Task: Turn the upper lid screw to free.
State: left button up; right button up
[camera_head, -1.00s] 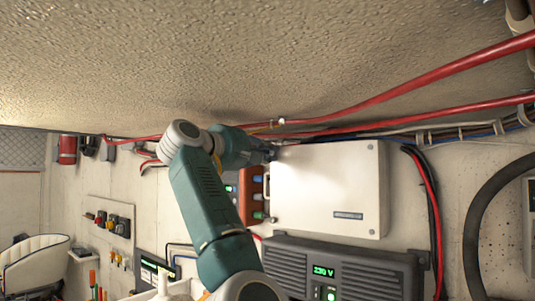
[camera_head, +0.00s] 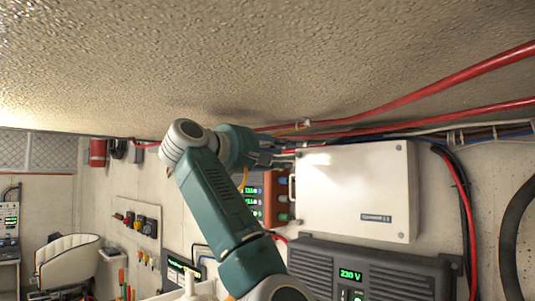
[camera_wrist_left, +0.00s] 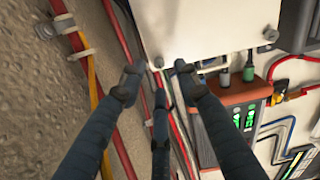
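A white box with a flat lid (camera_head: 345,190) is fixed to the wall; its lid shows small round screws at the upper right (camera_head: 399,148) and lower right (camera_head: 401,235). My left gripper (camera_head: 288,156) is at the box's upper left corner, partly hiding it. In the left wrist view, the three dark fingers of my left gripper (camera_wrist_left: 158,72) are spread. One lid screw (camera_wrist_left: 159,62) shows between the fingertips at the box's edge, with no visible grip on it. Another lid screw (camera_wrist_left: 270,34) lies to the right. Screw slot positions are too small to tell. My right gripper is out of view.
Red cables (camera_head: 430,88) run along the wall above the box. An orange-red module with green displays (camera_head: 270,200) stands left of it. A grey unit reading 230 V (camera_head: 370,268) sits below. A clip with a yellow cable (camera_wrist_left: 64,25) is near the fingers.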

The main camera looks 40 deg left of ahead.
pick_arm(q)
jog(key=s, duration=0.6)
jog(key=shift+s+a, duration=0.25)
jog(key=shift+s, duration=0.1)
